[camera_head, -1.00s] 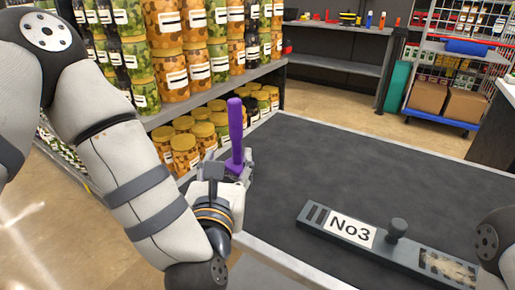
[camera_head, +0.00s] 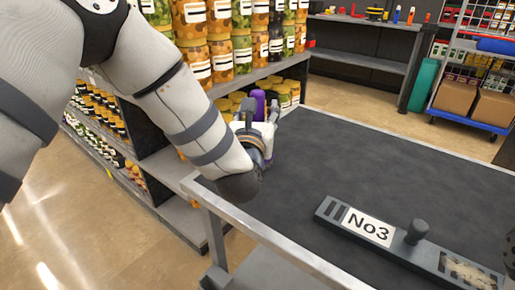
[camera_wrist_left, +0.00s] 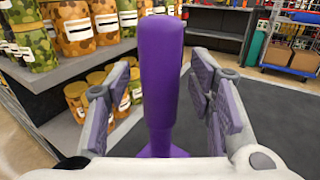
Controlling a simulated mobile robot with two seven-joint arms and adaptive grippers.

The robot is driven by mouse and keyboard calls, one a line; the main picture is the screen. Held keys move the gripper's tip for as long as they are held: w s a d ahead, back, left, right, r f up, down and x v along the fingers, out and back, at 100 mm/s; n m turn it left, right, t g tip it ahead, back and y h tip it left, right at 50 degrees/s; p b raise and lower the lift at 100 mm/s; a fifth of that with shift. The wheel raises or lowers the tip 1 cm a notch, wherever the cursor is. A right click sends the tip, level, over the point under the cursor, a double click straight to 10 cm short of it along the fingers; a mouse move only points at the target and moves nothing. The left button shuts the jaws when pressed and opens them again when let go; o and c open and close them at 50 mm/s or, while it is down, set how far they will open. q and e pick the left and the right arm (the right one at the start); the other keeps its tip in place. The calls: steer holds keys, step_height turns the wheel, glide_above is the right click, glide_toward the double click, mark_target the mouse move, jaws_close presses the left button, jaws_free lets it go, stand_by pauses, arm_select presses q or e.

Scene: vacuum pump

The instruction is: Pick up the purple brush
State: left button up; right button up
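The purple brush (camera_head: 259,103) stands upright at the left edge of the dark table, with its top showing above my left gripper (camera_head: 262,112) in the head view. Its lower part is mostly hidden behind the gripper. In the left wrist view the brush's thick handle (camera_wrist_left: 162,75) stands between the fingers of my left gripper (camera_wrist_left: 158,108). The fingers are apart, with a visible gap on each side of the handle. I see no contact.
The table (camera_head: 330,165) is mostly bare. A grey plate marked No3 (camera_head: 335,212) with a knob lies at its right front. Shelves of jars (camera_head: 240,50) stand close behind the left gripper. A metal rail (camera_head: 262,232) runs along the table's front edge.

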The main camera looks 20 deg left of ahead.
arm_select(q)
jaws_close()
